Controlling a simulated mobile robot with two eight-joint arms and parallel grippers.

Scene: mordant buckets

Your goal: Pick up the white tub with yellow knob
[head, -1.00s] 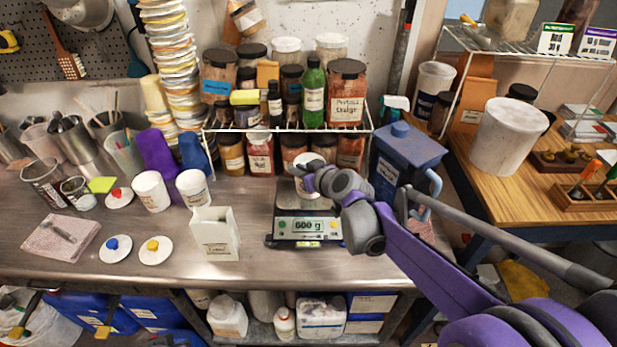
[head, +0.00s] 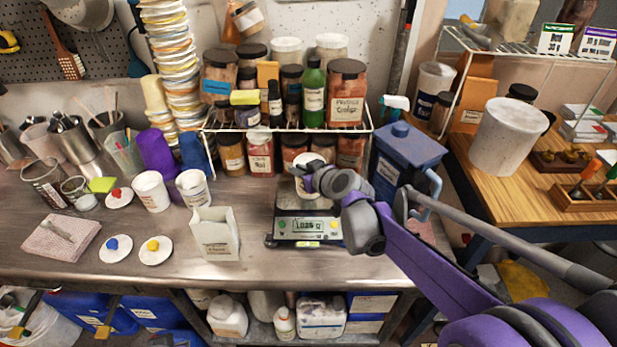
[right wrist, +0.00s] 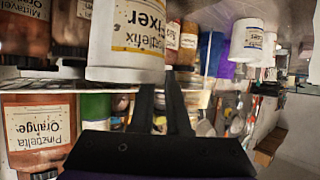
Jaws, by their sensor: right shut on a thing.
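A small white tub (head: 308,160) is at the digital scale (head: 306,228), partly hidden by my right gripper (head: 308,180). My right gripper is shut on this tub; its dark fingers (right wrist: 163,100) meet the labelled white tub (right wrist: 125,45) in the right wrist view. Whether the tub rests on the scale or hangs just above it is hard to tell. No yellow knob shows on it. A white lid with a yellow knob (head: 155,251) lies flat on the steel bench, left of the scale. My left gripper is out of view.
Two white tubs (head: 151,191) (head: 193,189) stand left on the bench. Lids with blue (head: 115,249) and red knobs (head: 118,198) lie near. A white square container (head: 215,233) stands left of the scale. A wire rack (head: 290,129) with jars is behind, a blue bin (head: 400,155) right.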

